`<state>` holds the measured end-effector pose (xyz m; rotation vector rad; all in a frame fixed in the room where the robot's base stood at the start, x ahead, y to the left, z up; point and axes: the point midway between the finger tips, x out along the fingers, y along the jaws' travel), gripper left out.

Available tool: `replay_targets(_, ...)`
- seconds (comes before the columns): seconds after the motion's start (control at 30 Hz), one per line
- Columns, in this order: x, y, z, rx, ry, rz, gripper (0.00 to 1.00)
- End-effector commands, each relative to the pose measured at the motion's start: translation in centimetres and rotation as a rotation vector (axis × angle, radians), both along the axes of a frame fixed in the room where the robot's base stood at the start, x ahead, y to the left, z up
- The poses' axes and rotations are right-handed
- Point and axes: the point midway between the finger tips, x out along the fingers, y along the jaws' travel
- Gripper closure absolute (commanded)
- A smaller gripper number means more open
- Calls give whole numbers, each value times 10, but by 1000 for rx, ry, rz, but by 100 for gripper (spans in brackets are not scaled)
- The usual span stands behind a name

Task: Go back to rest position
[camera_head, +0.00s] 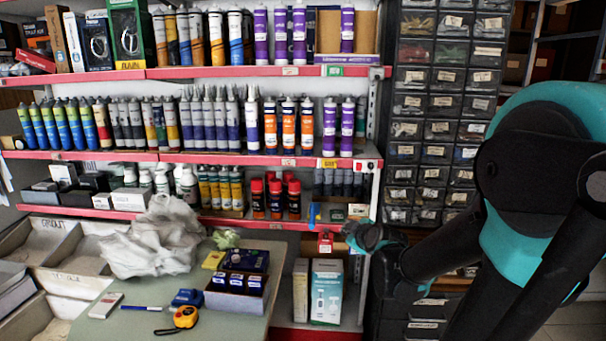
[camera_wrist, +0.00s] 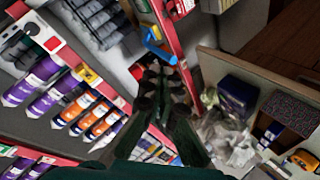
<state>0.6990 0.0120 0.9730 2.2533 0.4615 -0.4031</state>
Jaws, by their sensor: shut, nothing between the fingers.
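My gripper (camera_head: 358,237) is at the middle of the head view, at the end of my teal and black arm, which reaches in from the right.
Red-edged shelves (camera_head: 240,158) hold many tubes and bottles. Small drawers (camera_head: 437,130) stand behind my arm. Floor shows at lower right.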

Motion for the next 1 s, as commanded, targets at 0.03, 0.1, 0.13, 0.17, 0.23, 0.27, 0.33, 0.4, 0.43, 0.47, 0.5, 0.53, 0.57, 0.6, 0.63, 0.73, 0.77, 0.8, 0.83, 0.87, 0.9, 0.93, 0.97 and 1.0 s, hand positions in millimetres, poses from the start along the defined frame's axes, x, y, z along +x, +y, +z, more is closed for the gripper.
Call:
replay_targets(0.03,-17,0,-16,55,80,-25,100)
replay_targets(0.1,-41,-2,-38,135,200,-81,100)
replay_targets(0.13,-51,-3,-47,166,251,-111,100)
replay_targets(0.17,-62,-5,-56,198,302,-144,100)
replay_targets(0.23,-89,-11,-77,266,417,-235,100)
replay_targets(0.27,-101,-14,-85,291,464,-278,100)
replay_targets(0.33,-128,-22,-103,345,563,-388,100)
replay_targets(0.4,-153,-31,-117,389,643,-499,100)
replay_targets(0.43,-163,-34,-122,403,671,-543,100)
replay_targets(0.47,-171,-37,-127,418,696,-586,100)
replay_targets(0.5,-181,-41,-131,433,723,-639,100)
replay_targets(0.53,-188,-44,-134,443,741,-672,100)
replay_targets(0.57,-194,-46,-137,450,755,-703,100)
replay_targets(0.6,-200,-49,-139,458,767,-735,100)
replay_targets(0.63,-204,-50,-141,464,777,-755,100)
replay_targets(0.73,-209,-52,-143,471,788,-787,100)
replay_targets(0.77,-209,-52,-143,471,788,-787,100)
replay_targets(0.8,-209,-52,-143,471,788,-787,100)
replay_targets(0.83,-209,-52,-143,471,788,-787,100)
replay_targets(0.87,-209,-52,-143,471,788,-787,100)
replay_targets(0.9,-209,-52,-143,471,788,-787,100)
replay_targets(0.93,-209,-52,-143,471,788,-787,100)
replay_targets(0.97,-209,-52,-143,471,788,-787,100)
replay_targets(1.0,-209,-52,-143,471,788,-787,100)
